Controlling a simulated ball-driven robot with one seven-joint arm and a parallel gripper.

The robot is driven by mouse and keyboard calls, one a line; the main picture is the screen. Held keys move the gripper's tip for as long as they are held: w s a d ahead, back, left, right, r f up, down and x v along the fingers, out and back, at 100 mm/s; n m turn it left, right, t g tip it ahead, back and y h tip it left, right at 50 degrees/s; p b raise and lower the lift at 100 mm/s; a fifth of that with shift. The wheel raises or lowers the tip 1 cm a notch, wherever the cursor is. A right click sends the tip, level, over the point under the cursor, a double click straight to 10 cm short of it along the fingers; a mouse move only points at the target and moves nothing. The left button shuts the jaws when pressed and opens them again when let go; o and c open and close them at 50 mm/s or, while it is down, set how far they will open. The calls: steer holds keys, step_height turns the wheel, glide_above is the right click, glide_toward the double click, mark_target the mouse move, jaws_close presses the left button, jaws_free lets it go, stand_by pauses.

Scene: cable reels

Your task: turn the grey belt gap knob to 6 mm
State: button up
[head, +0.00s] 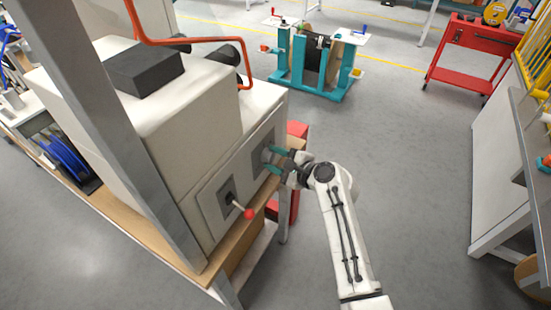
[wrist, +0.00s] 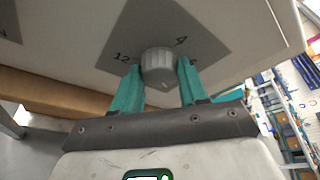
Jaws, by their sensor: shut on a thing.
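The grey belt gap knob (wrist: 159,66) is a ribbed round knob on a grey dial plate (wrist: 176,25) on the front of the white machine. Printed marks show around it, with "12" at its left and what looks like a 4 at its upper right. Other marks are hidden or too small to read. My gripper (wrist: 158,70) has its teal fingers shut on the knob, one on each side. In the head view my gripper (head: 270,159) reaches the machine's front panel from the right, and the knob is hidden behind the fingers.
A lever with a red ball (head: 248,213) sticks out of the same front panel, left of my gripper. The white machine (head: 190,110) stands on a wooden-topped bench. A teal reel stand (head: 298,65) and a red cart (head: 470,40) stand farther back.

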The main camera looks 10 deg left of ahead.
steer(key=c, duration=0.3)
steer(key=shift+c, duration=0.2)
steer(key=shift+s+f+b, duration=0.1)
steer(key=shift+f+b, duration=0.1)
steer(key=shift+b, duration=0.15)
steer(key=n+b, duration=0.1)
steer(key=n+t+b, duration=0.1)
steer(key=b, duration=0.1)
steer(key=shift+f, duration=0.35)
steer(key=n+b, duration=0.1)
steer(key=b, duration=0.2)
steer(key=n+t+b, duration=0.1)
steer(key=n+b, duration=0.1)
steer(key=b, duration=0.1)
steer(key=shift+s+f+y, duration=0.1)
steer(key=shift+f+y, duration=0.15)
steer(key=shift+y, duration=0.15)
steer(key=n+t+b, duration=0.1)
steer(key=n+b, duration=0.2)
steer(key=b, duration=0.4)
steer(key=shift+y, duration=0.4)
steer(key=n+b, duration=0.1)
steer(key=b, duration=0.1)
steer(key=shift+r+n+t+b, duration=0.1)
steer(key=shift+n+t+b, duration=0.2)
steer(key=shift+n, duration=0.1)
steer(key=shift+r, duration=0.1)
